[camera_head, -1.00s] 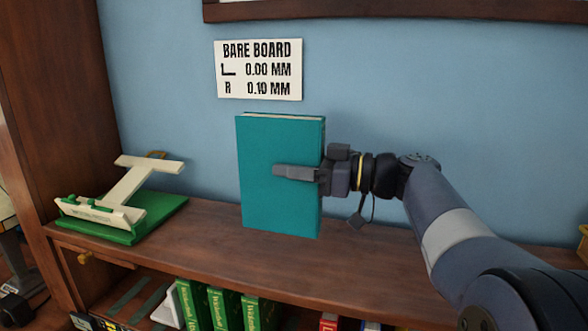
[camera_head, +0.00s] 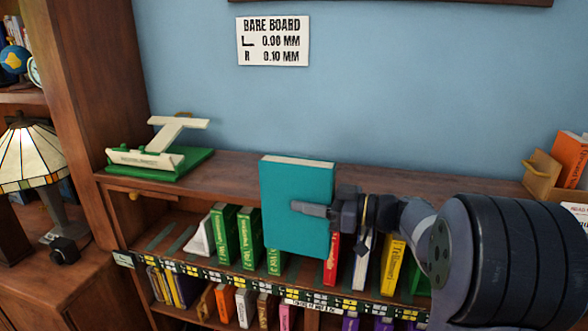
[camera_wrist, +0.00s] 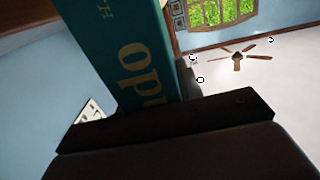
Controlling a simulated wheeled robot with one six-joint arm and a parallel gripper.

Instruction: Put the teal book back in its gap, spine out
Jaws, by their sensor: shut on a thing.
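The teal book (camera_head: 285,225) is held upright in front of the bookcase, with a broad cover facing the head camera and its pale page edge on top. My gripper (camera_head: 318,209) is shut on its right edge, one finger lying across the cover. In the wrist view the teal book (camera_wrist: 115,45) shows large gold lettering, partly out of frame. The shelf row (camera_head: 225,236) behind it holds green books at left and red, white and yellow books at right. The held book hides the middle of that row, so I cannot see whether a gap lies there.
A green-and-cream stand (camera_head: 160,160) sits on the bookcase top (camera_head: 235,170). A cardboard box with an orange book (camera_head: 568,158) stands at the far right. A stained-glass lamp (camera_head: 30,155) is at left. A lower shelf (camera_head: 195,312) holds more books.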

